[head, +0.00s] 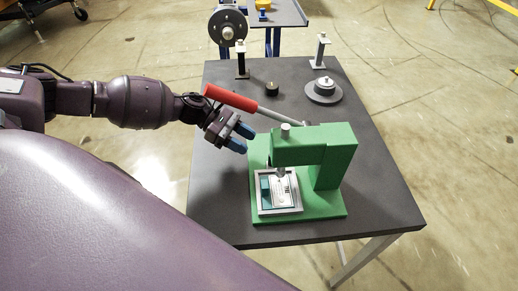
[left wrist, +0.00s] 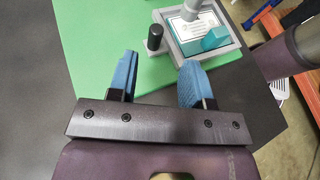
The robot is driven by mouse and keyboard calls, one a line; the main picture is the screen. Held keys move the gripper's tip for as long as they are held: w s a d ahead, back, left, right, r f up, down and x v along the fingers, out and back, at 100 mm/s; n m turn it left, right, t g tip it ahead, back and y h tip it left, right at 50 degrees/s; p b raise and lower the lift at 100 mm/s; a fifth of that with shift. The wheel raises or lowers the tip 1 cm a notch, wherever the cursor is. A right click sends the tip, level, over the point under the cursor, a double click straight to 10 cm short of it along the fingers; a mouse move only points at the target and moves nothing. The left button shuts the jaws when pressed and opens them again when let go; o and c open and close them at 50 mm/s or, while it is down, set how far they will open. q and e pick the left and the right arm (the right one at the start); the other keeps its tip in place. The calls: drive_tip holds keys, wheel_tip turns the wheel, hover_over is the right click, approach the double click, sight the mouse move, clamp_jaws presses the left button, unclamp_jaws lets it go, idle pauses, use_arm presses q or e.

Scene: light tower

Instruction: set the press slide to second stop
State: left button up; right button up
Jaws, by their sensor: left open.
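The green press (head: 330,150) stands on the dark table, with a red-handled lever (head: 230,97) at its back left. A grey-framed tray (head: 293,209) holding a white card and a teal block lies on its base under the head. The tray also shows in the left wrist view (left wrist: 228,44). A black upright knob (left wrist: 155,38) stands at the tray's left corner there. My left gripper (head: 242,138) is open and empty, left of the press head. In the wrist view its blue fingertips (left wrist: 160,62) lie either side of the knob's line, apart from it. Stop marks cannot be made out.
The table's left front is clear. A blue cart (head: 285,14) stands behind.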

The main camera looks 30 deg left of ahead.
use_arm(q)
drive_tip(key=shift+v, duration=1.3)
drive_tip(key=shift+s, duration=0.1)
